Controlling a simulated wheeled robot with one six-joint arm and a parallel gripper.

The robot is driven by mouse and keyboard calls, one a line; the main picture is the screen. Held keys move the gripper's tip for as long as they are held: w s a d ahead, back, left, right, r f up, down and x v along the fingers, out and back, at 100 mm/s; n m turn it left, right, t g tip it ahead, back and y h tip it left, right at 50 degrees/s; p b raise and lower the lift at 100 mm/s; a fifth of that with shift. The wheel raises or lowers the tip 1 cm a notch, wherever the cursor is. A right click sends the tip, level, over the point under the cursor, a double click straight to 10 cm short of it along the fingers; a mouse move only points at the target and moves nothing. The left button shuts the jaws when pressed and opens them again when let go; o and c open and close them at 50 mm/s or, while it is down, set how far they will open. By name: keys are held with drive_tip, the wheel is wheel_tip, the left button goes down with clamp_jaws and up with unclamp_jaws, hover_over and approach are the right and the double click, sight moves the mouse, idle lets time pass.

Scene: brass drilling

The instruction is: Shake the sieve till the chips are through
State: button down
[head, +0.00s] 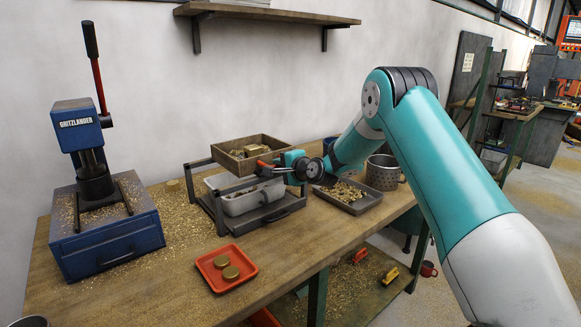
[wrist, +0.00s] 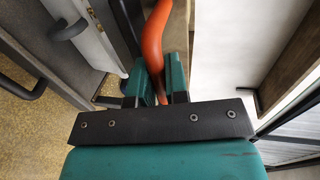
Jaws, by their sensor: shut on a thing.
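The sieve, a square wooden-walled box (head: 226,163), is up above a dark metal rack (head: 211,207) in the head view. A brass piece (head: 253,149) lies inside it; whether chips remain on its mesh cannot be seen. A pale grey bin (head: 238,204) stands in the rack under the sieve. My gripper (head: 277,169) is at the sieve's right front side, shut on its red-orange handle. In the wrist view the handle (wrist: 154,45) runs between the jaws (wrist: 155,88), with the sieve's wooden wall at the right.
A red tray (head: 211,278) with two brass discs stands at the front. A blue press (head: 106,232) is on the left. A dark tray of chips (head: 350,192) and a perforated metal pot (head: 382,173) stand to the right. Chips litter the bench (head: 180,277); a shelf (head: 270,13) hangs above.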

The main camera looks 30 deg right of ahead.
drive_tip(key=shift+a, duration=0.1)
drive_tip(key=c, duration=1.1)
unclamp_jaws()
drive_tip(key=shift+c, duration=0.2)
drive_tip(key=shift+s, duration=0.25)
drive_tip(key=b+v, duration=0.4)
drive_tip(key=v, duration=1.3)
drive_tip(key=shift+r, duration=0.15)
